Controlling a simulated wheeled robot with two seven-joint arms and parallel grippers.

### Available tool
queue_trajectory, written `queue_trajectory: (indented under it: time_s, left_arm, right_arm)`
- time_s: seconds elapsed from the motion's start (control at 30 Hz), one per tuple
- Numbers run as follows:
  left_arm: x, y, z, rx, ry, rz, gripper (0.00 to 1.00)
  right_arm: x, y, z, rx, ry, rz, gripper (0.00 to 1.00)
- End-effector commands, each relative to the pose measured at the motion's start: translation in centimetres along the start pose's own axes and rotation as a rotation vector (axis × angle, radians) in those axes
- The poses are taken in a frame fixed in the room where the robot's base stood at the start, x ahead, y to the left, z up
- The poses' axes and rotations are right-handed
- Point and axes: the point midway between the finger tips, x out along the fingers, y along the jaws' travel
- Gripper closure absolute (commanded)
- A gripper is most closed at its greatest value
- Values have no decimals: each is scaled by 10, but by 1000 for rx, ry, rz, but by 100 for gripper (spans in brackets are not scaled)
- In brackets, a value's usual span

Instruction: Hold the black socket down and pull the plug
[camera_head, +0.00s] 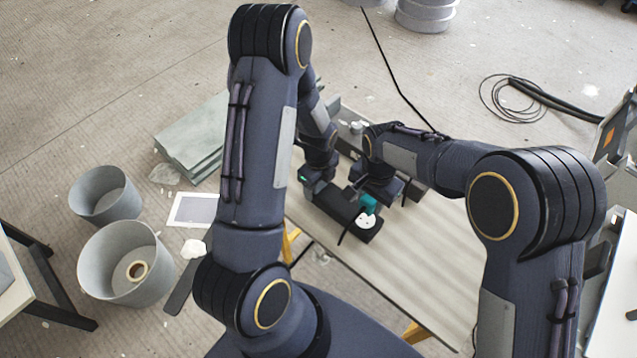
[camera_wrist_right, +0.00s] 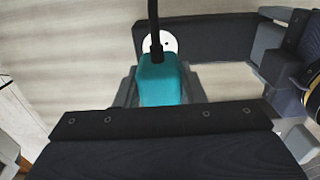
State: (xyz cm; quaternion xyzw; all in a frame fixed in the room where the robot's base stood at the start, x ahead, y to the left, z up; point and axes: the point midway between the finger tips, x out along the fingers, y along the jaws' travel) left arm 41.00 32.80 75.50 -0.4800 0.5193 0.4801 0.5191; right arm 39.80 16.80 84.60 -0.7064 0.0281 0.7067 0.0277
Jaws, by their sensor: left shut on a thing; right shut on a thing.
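The black socket (camera_head: 345,208) is a long block lying on the table, with a round white face (camera_head: 366,220) at its near end. My left gripper (camera_head: 318,186) is shut on the socket's far end. The teal plug (camera_head: 369,203) is beside the white face, and my right gripper (camera_head: 374,193) is shut on it. In the right wrist view the plug (camera_wrist_right: 158,82) is between my fingers, with its black cable (camera_wrist_right: 153,25) crossing the white face (camera_wrist_right: 168,43). I cannot tell whether the plug's pins are in the socket.
The wooden table (camera_head: 400,262) is bare in front of the socket. Grey buckets (camera_head: 125,264) and greenish boards (camera_head: 195,135) are on the floor at the left. A coiled black cable (camera_head: 512,98) lies on the floor at the right.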

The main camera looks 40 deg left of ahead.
Motion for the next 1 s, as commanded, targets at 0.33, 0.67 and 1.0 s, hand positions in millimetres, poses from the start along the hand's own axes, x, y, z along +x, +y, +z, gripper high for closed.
queue_trajectory:
  time_s: [0.33, 0.67, 1.0]
  left_arm:
    - [0, 0, 0, -1, -1, -1, 74]
    - [0, 0, 0, 0, -1, -1, 74]
    - [0, 0, 0, 0, 0, -1, 74]
  right_arm:
    - [-18, 0, 0, 0, 1, -2, 100]
    - [-34, 0, 0, 0, 1, -1, 100]
    - [-48, 0, 0, -1, 0, -1, 100]
